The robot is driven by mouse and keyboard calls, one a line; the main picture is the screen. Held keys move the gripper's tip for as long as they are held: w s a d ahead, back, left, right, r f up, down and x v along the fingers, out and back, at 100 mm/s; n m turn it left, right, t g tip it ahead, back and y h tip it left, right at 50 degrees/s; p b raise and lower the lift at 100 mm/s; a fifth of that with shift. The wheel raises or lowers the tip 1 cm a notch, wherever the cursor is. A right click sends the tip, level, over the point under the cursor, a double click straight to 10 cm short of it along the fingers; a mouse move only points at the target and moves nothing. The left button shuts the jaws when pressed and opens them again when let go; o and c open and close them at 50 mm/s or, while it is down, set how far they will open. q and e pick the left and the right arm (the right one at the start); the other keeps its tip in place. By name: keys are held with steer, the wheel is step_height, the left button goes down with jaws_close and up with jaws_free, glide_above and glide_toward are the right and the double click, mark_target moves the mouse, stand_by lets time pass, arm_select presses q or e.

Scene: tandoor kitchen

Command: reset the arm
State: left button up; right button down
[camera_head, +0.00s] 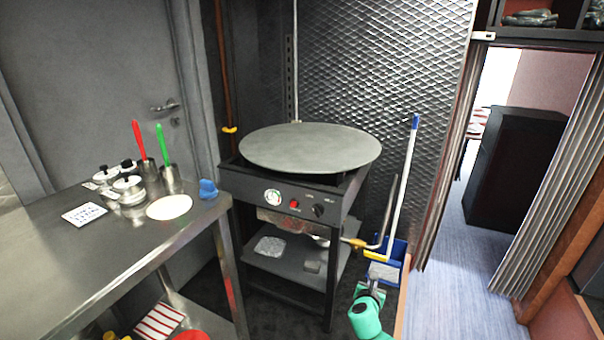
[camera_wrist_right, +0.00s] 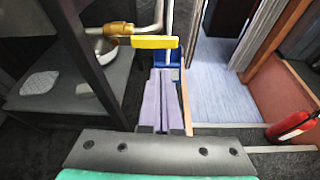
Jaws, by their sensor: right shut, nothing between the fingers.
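My right arm (camera_head: 366,316), with a green shell, comes in at the bottom of the head view, right of the griddle stand. My right gripper (camera_head: 374,287) is low in front of a blue bucket (camera_head: 384,262). In the right wrist view its two grey-purple fingers (camera_wrist_right: 163,76) lie together, shut and empty, pointing away toward the blue bucket with a yellow bar. I cannot tell how far the fingertips are from the bucket. My left arm and gripper are not in view.
A round griddle (camera_head: 310,148) sits on a black stand left of my right gripper; a brass pipe (camera_head: 373,244) juts out beside it. A steel table (camera_head: 110,245) stands left. A fire extinguisher (camera_wrist_right: 293,125) is at right. The doorway floor (camera_head: 455,270) is clear.

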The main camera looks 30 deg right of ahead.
steer(key=s+a+f+m+g+y+p, duration=0.3)
steer(key=s+a+f+m, duration=0.2)
steer(key=s+f, duration=0.3)
steer(key=s+a+f+m+g+y+p, duration=0.25)
steer(key=s+a+f+m, duration=0.2)
steer(key=s+f, duration=0.35)
steer(key=s+a+f+m+g+y+p, duration=0.1)
steer(key=s+a+f+m+y+p, duration=0.1)
steer(key=s+a+m, duration=0.4)
steer(key=s+a+f+m+g+y+p, duration=0.1)
steer(key=s+a+f+m+y, duration=0.3)
steer(key=s+a, duration=0.6)
steer(key=s+m+p, duration=0.1)
steer(key=s+m, duration=0.1)
steer(key=s, duration=0.3)
steer(key=shift+a+f, duration=0.25)
steer(key=shift+a, duration=0.15)
